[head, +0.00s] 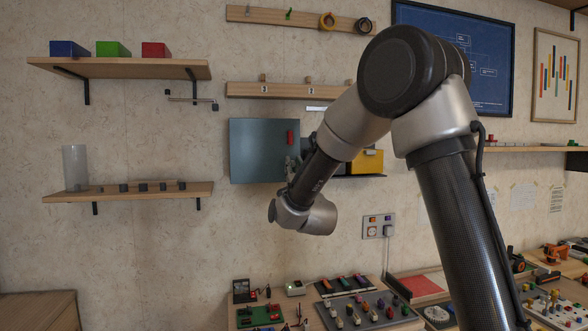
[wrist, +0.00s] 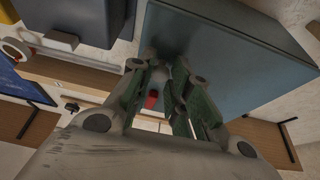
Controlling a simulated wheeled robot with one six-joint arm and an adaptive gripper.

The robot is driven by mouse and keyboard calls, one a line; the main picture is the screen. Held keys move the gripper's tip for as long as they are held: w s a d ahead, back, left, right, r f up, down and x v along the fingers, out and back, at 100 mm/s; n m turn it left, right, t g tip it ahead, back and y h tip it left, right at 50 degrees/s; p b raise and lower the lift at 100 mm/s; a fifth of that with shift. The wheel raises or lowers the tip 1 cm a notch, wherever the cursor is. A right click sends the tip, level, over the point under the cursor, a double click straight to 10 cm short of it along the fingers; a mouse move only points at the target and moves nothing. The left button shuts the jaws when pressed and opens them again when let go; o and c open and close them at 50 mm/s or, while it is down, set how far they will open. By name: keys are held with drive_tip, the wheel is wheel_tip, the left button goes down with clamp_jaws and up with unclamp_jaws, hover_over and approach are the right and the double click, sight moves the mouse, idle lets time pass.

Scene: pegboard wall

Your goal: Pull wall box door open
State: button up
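The wall box (head: 258,150) is a grey-blue cabinet on the wall, left of my arm in the head view. Its door looks shut flat. A red handle (head: 291,137) sits near the door's right edge. My gripper (head: 292,163) is just below the handle at the box's lower right, partly hidden by my arm. In the wrist view the box (wrist: 240,55) fills the upper right. The fingers of my gripper (wrist: 165,82) stand apart there, with the red handle (wrist: 152,99) showing in the gap between them. Whether they touch it I cannot tell.
A yellow box (head: 368,161) is on a small shelf right of the wall box. A wooden rail (head: 265,90) runs above, and shelves (head: 130,68) hang at the left. A workbench with several small items lies below. Free wall lies left of the box.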

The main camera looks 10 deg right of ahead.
clamp_jaws()
drive_tip(key=shift+s+a, duration=0.1)
drive_tip(key=shift+s, duration=0.05)
